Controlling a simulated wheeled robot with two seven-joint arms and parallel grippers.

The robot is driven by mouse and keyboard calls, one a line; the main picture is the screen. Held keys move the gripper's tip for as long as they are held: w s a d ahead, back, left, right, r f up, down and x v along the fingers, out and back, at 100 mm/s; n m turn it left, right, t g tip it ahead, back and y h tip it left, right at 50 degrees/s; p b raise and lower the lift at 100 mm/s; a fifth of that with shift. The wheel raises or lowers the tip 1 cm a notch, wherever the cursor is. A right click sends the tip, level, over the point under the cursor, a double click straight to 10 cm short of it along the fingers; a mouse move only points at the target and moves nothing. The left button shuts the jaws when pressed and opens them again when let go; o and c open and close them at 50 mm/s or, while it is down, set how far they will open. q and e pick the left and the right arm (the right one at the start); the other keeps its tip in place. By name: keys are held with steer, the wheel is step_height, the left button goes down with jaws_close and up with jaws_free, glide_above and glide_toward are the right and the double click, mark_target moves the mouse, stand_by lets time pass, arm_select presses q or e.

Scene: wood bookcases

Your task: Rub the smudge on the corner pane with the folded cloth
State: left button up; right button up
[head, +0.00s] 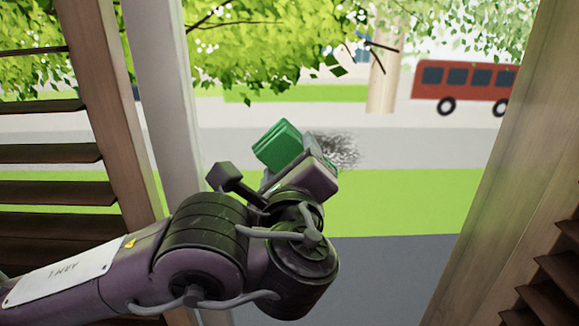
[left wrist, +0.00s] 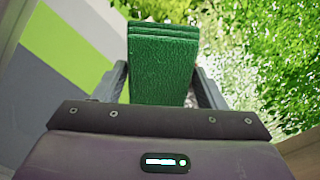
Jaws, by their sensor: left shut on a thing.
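The folded cloth (head: 279,146) is green and stacked in layers. My left gripper (head: 284,164) is shut on it, and the cloth sticks out beyond the fingers. In the left wrist view the cloth (left wrist: 162,65) stands between the two dark fingers of my left gripper (left wrist: 162,88). The smudge (head: 338,150) is a dark grey speckled patch on the corner pane (head: 400,205). It shows just right of the cloth, and its left part is hidden behind my gripper. I cannot tell whether the cloth touches the pane. My right gripper is not in view.
A pale window post (head: 165,90) and a brown wooden upright (head: 110,110) stand left of the pane. Slatted wood (head: 45,155) lies further left. A wooden post (head: 500,165) bounds the pane on the right. A street, a red bus and leaves show in the pane.

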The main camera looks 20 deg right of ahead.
mark_target(359, 150)
arm_select(q)
steer(key=shift+w+d, duration=0.1)
steer(key=shift+w, duration=0.2)
steer(key=shift+s+d+b, duration=0.3)
steer(key=shift+d+b, duration=0.1)
steer(key=shift+d, duration=0.65)
steer(key=shift+s+d+b, duration=0.25)
steer(key=shift+d+b, duration=0.1)
steer(key=shift+d, duration=0.7)
steer(key=shift+s+d+b, duration=0.3)
steer(key=shift+d+b, duration=0.1)
steer(key=shift+d, duration=0.65)
steer(key=shift+s+d, duration=0.1)
steer(key=shift+d, duration=0.25)
steer(key=shift+s+d+b, duration=0.3)
steer(key=shift+d, duration=0.6)
steer(key=shift+s+d+b, duration=0.25)
steer(key=shift+s+d, duration=0.05)
steer(key=shift+d, duration=0.6)
